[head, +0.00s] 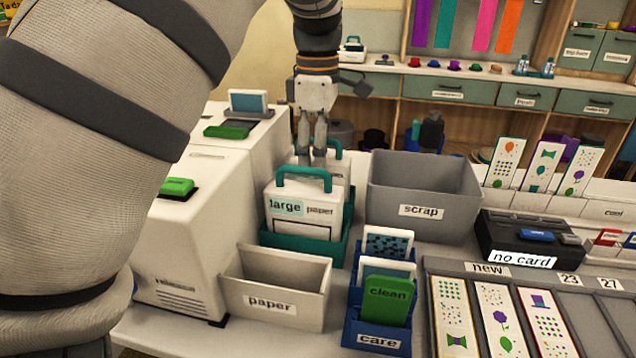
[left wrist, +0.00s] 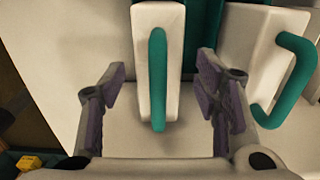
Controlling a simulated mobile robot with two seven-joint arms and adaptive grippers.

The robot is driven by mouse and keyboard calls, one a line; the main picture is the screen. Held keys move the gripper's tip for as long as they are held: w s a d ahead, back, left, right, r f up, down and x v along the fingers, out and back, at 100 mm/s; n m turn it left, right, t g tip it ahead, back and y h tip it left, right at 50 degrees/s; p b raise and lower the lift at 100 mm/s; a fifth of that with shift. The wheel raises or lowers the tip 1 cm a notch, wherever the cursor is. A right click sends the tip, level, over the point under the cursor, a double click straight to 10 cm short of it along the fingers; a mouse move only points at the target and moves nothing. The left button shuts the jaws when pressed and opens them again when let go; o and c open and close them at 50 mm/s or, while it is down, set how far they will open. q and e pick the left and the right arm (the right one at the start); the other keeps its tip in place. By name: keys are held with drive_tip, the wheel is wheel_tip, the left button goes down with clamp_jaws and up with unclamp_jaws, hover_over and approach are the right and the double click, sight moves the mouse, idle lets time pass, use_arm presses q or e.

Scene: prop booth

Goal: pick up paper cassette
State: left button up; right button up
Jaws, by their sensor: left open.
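A white paper cassette (head: 301,209) with a teal handle stands upright in a teal holder (head: 290,243) in the head view; its label reads "large paper". A second white cassette (head: 338,172) with a teal handle stands behind it, partly hidden. My left gripper (head: 311,160) points down just behind the front handle, close to the rear cassette. In the left wrist view my left gripper (left wrist: 163,110) is open, its fingers apart on either side of one cassette's teal handle (left wrist: 157,80). Another cassette (left wrist: 258,50) stands to the right there. My right gripper is not in view.
A grey scrap bin (head: 421,212) stands right of the cassettes. A paper tray (head: 272,300) and a blue care box (head: 375,338) stand in front. A white machine (head: 185,240) is close on the left. My left arm covers the far left.

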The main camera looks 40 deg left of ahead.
use_arm(q)
drive_tip(key=shift+f, duration=0.95)
clamp_jaws()
wheel_tip(320, 180, up, 18)
drive_tip(key=shift+b, duration=0.45)
